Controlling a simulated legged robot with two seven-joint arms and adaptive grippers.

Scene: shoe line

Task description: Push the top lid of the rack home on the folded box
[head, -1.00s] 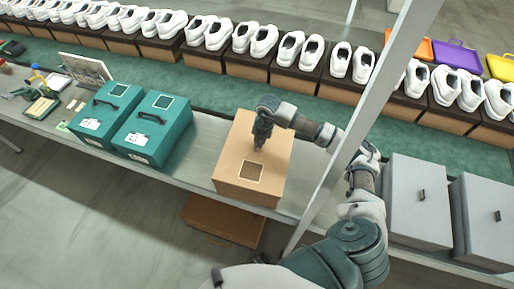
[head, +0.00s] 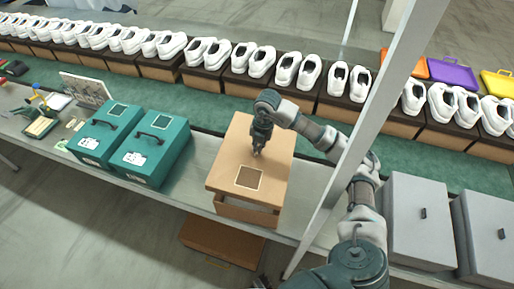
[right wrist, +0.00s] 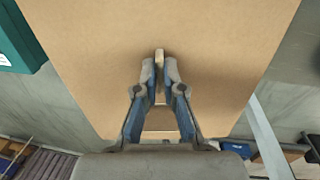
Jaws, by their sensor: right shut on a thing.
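A tan cardboard lid (head: 278,160) with a pale-edged square (head: 249,178) sits over the brown box (head: 247,214) on the grey table. Along its front edge the lid stands above the box, and a dark gap shows between them. My right gripper (head: 257,153) points down at the middle of the lid. In the right wrist view the lid (right wrist: 235,50) fills most of the picture. There the gripper's fingertips (right wrist: 160,72) are shut on a small tan grip piece (right wrist: 159,56) on the lid. My left gripper is not in view.
Two teal boxes (head: 150,150) stand left of the brown box. A grey post (head: 335,185) rises close to its right, by my right arm. Grey boxes (head: 418,222) stand farther right. A row of white shoes (head: 287,68) lines the back. Another brown box (head: 220,243) is below the table.

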